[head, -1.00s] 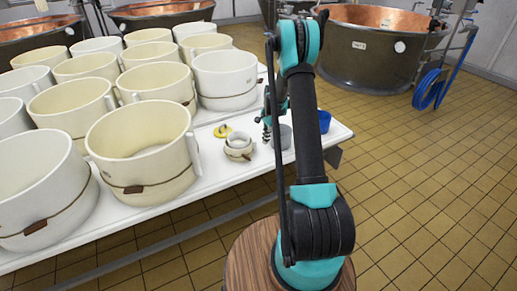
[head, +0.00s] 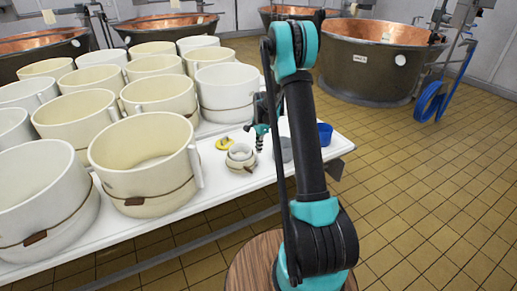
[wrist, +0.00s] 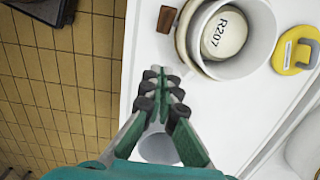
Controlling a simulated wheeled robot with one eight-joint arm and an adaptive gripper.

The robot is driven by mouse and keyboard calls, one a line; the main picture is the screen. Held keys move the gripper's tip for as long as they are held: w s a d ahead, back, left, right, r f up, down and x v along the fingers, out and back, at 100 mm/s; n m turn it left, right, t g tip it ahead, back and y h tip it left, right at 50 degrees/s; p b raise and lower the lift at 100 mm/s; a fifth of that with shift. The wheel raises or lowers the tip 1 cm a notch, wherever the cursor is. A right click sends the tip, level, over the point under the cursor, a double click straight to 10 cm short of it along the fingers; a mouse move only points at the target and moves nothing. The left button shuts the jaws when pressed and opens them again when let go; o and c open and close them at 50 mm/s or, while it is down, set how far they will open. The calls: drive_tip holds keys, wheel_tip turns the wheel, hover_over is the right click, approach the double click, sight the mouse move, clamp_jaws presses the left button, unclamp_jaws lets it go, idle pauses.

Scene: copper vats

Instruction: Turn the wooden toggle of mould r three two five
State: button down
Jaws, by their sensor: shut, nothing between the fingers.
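Several cream moulds stand on the white table; no label reading R325 is legible. The front mould (head: 146,170) has a cord and a wooden toggle (head: 135,201) low on its front. The mould to its left (head: 42,198) also has a wooden toggle (head: 36,237). A small mould (head: 241,160) stands near the table's right end. The wrist view shows a mould labelled R207 (wrist: 228,35) with a brown toggle (wrist: 167,19) beside it. My gripper (wrist: 166,72) is shut and empty above the table, apart from that mould; in the head view it is partly hidden by my arm.
A yellow item (wrist: 296,52) lies near the small mould. A grey cup (wrist: 158,148) is partly hidden below my gripper. A blue container (head: 324,133) stands at the table's right end. Copper vats (head: 372,62) stand behind.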

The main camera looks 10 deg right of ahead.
sight(248, 170)
drive_tip(key=f, duration=0.7)
drive_tip(key=shift+a, duration=0.3)
drive_tip(key=shift+s+a+f, duration=0.2)
drive_tip(key=shift+a+f, duration=0.15)
drive_tip(key=shift+a, duration=0.15)
drive_tip(key=shift+s+a+f, duration=0.15)
drive_tip(key=shift+a+f, duration=0.2)
drive_tip(key=shift+a, duration=0.1)
drive_tip(key=shift+s+a+f, duration=0.15)
drive_tip(key=shift+a+f, duration=0.3)
drive_tip(key=shift+f, duration=0.1)
